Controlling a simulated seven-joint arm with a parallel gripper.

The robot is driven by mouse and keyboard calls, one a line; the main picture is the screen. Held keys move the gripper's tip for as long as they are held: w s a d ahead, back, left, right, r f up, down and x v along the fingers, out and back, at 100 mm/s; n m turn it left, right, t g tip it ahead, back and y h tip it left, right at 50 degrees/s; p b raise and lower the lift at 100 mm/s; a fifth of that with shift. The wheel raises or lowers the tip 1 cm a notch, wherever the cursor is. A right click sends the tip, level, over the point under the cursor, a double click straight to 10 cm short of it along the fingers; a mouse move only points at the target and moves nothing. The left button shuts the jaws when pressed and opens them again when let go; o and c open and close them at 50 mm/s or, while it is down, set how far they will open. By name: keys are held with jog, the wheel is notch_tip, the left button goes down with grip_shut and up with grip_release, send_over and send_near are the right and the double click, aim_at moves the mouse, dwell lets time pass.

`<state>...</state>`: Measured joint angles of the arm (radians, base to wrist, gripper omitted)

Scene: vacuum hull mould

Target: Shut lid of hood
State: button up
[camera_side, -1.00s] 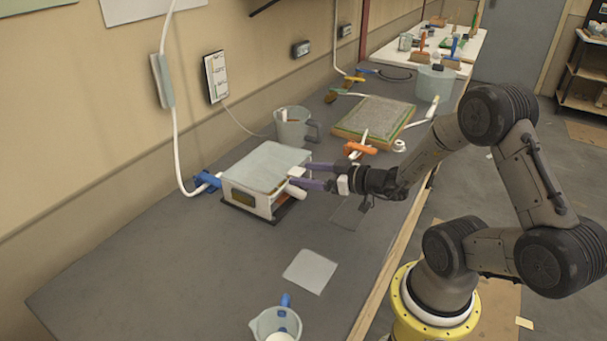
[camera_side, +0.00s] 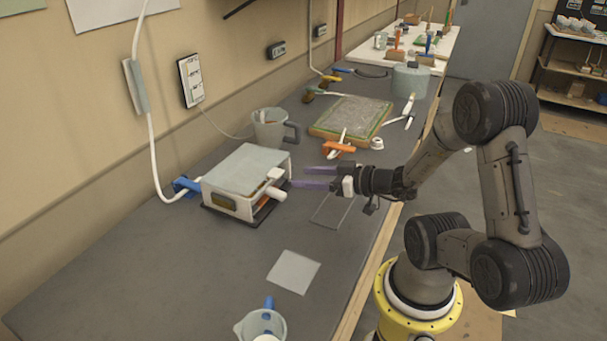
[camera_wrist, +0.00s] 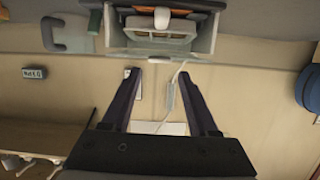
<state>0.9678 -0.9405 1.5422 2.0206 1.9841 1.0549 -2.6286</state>
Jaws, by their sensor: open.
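The hood (camera_side: 232,204) is a white box on a dark base on the bench. Its pale flat lid (camera_side: 247,167) lies about level across the top, with a white handle at the side facing me. I cannot tell whether the lid is fully seated. In the wrist view the hood (camera_wrist: 205,37) shows upside down at the top, with an orange and beige interior seen through its front opening. My gripper (camera_side: 300,177) is open and empty, just right of the hood and apart from it. Its two purple fingers also show in the wrist view (camera_wrist: 158,73).
A grey jug (camera_side: 269,128) stands behind the hood. A framed grey panel (camera_side: 352,118) and an orange clamp (camera_side: 338,147) lie further back. A pale sheet (camera_side: 293,270) and a second jug (camera_side: 261,325) are in front.

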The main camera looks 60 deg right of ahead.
jog(key=shift+f+m, duration=0.2)
jog(key=shift+m, duration=0.2)
jog(key=shift+c, duration=1.2)
jog(key=shift+s+a+f+m+g+y, duration=0.2)
jog(key=shift+a+f+m+g+y, duration=0.1)
jog(key=shift+a+f+m, duration=0.1)
jog(key=shift+c, duration=1.1)
jog(key=shift+s+a+m+g, duration=0.2)
jog(key=shift+a+m+g, duration=0.1)
jog(key=shift+g, duration=0.1)
jog(key=shift+c, duration=1.3)
jog(key=shift+s+a+r+g+y, duration=0.15)
jog(key=shift+a+r+g+y, duration=0.15)
jog(key=shift+r+g, duration=0.15)
jog(key=shift+s+a+r+g+y, duration=0.15)
jog(key=shift+r+g+y, duration=0.2)
jog(key=shift+g, duration=0.1)
grip_shut()
notch_tip(320, 180, up, 13)
jog(key=w+d+n+g+h, duration=0.1)
jog(key=d+n+g+h, duration=0.1)
jog(key=d+g, duration=0.1)
send_over(274, 172)
jog(key=s, duration=0.3)
notch_tip(274, 172, down, 10)
jog(key=shift+f, duration=0.95)
